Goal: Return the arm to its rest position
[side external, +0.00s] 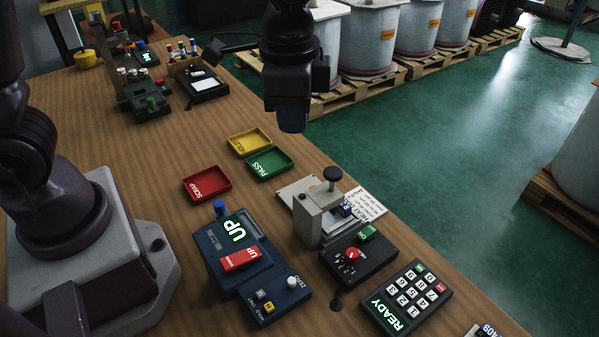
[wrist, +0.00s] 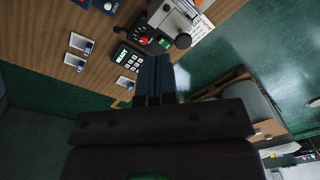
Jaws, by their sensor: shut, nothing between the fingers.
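My gripper (side external: 292,128) hangs in the upper middle of the side external view, above the far edge of the wooden table (side external: 130,160). It is apart from every object on the table. In the wrist view the fingers (wrist: 155,72) are together with nothing between them. My arm base stands on the table at the left of the side external view.
Red (side external: 207,184), yellow (side external: 249,141) and green (side external: 269,163) trays lie mid-table. A blue device reading UP (side external: 238,255), a grey press (side external: 320,213) and a READY keypad (side external: 407,295) stand at the front. White drums (side external: 372,40) on pallets stand beyond the table.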

